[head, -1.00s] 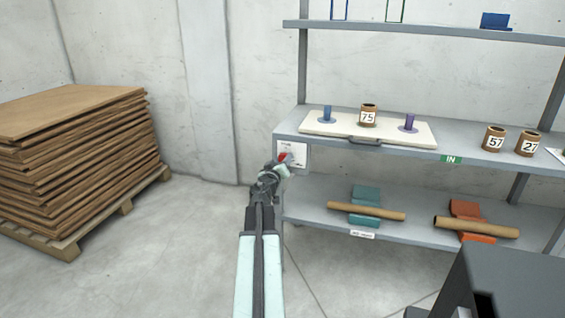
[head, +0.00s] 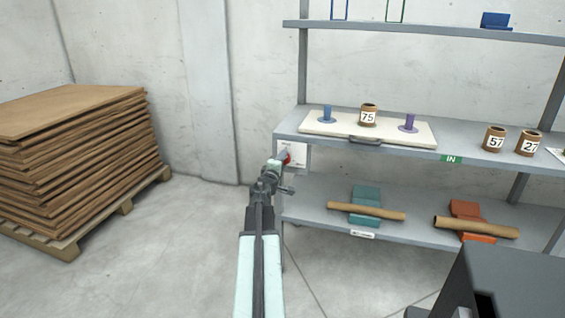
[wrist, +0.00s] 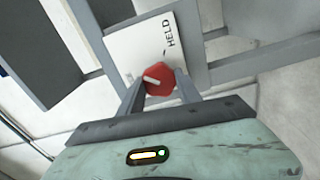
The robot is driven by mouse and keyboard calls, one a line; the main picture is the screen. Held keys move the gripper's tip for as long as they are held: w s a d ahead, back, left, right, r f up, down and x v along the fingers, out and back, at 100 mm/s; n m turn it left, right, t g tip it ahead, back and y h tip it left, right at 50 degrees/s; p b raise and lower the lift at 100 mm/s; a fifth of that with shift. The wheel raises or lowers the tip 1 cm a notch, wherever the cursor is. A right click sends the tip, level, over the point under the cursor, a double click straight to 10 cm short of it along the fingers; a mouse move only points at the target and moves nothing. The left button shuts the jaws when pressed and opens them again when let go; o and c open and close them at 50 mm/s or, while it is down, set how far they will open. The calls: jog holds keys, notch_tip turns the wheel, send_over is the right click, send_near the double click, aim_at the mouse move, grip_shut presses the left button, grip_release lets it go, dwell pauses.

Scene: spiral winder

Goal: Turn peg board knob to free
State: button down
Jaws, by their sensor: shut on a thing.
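The red knob (wrist: 157,81) has a white pointer line and sits on a white plate (wrist: 143,46) marked HELD. In the wrist view my gripper (wrist: 158,88) is shut on the knob, one finger on each side. In the head view my gripper (head: 281,168) is at the plate (head: 299,154) on the shelf's left end, partly covering the red knob (head: 287,158). The pale peg board (head: 335,131) lies on the middle shelf, with a blue peg (head: 327,113), a brown roll marked 75 (head: 368,117) and a purple peg (head: 409,122).
More brown rolls (head: 493,140) stand at the right of the shelf. Cardboard tubes (head: 365,212) lie on coloured holders on the lower shelf. Stacked brown sheets (head: 80,150) sit on a pallet at left. Bare floor (head: 190,240) lies between pallet and shelf.

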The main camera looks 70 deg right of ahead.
jog(key=shift+d+n, duration=0.1)
jog(key=shift+n, duration=3.8)
jog(key=shift+s+n, duration=0.1)
jog(key=shift+n, duration=0.2)
jog(key=c, duration=0.8)
grip_release()
jog(key=shift+c, duration=0.2)
jog(key=a, duration=0.8)
jog(key=shift+s, duration=0.2)
jog(key=shift+w, duration=0.15)
